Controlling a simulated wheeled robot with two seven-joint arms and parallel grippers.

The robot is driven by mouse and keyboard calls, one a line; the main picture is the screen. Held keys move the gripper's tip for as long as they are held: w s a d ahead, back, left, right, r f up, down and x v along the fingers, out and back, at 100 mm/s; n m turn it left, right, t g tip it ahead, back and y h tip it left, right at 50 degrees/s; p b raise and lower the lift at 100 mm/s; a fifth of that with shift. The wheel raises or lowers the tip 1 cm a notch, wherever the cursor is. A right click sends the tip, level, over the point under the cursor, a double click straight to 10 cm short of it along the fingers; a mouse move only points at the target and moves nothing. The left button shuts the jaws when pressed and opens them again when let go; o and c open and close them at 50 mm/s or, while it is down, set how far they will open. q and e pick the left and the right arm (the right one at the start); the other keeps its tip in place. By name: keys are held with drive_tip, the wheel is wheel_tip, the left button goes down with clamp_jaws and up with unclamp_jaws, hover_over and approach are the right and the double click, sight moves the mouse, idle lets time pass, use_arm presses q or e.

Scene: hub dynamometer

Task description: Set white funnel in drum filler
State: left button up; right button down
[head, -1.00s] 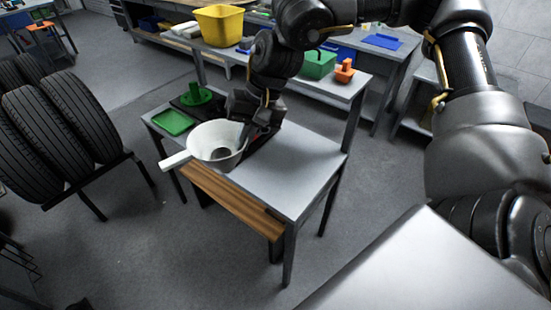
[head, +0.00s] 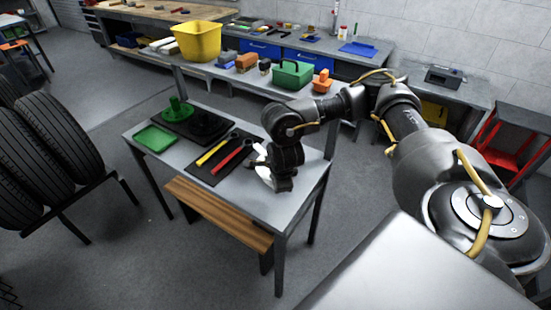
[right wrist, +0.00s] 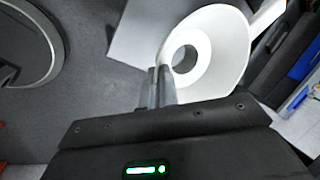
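The white funnel (right wrist: 212,52) fills the upper middle of the right wrist view, with its round hole and its handle pointing to the upper right. My right gripper (right wrist: 160,86) is shut on its rim. In the head view the right gripper (head: 283,178) is over the right part of the near table, and only white bits of the funnel (head: 264,172) show beside it. I cannot pick out the drum filler for sure. A dark round thing with a grey rim (right wrist: 22,45) is at the left of the right wrist view; I cannot tell what it is. My left gripper is not in view.
The near table (head: 300,185) holds a green tray (head: 155,138), a green part (head: 178,108), and yellow (head: 212,153) and red (head: 233,156) tools on a black mat. Tyres (head: 50,140) stand on a rack at left. A bench with a yellow bin (head: 197,42) runs behind.

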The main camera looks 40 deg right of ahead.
drive_tip(key=w+d+f+b, duration=0.1)
drive_tip(key=w+d, duration=0.1)
drive_tip(key=w+d+f+b, duration=0.1)
drive_tip(key=d+f+b, duration=0.1)
drive_tip(key=w+d+f+b, duration=0.1)
drive_tip(key=w+d, duration=0.1)
drive_tip(key=shift+w+f, duration=0.25)
drive_tip(key=shift+w, duration=0.1)
drive_tip(key=w+d+f, duration=0.1)
drive_tip(key=f, duration=0.1)
drive_tip(key=w+d+f+b, duration=0.1)
drive_tip(key=f, duration=0.2)
drive_tip(key=w+d+f, duration=0.1)
drive_tip(key=w+f, duration=0.1)
drive_tip(key=shift+d+f, duration=0.35)
drive_tip(key=shift+d, duration=0.05)
drive_tip(key=shift+f, duration=0.3)
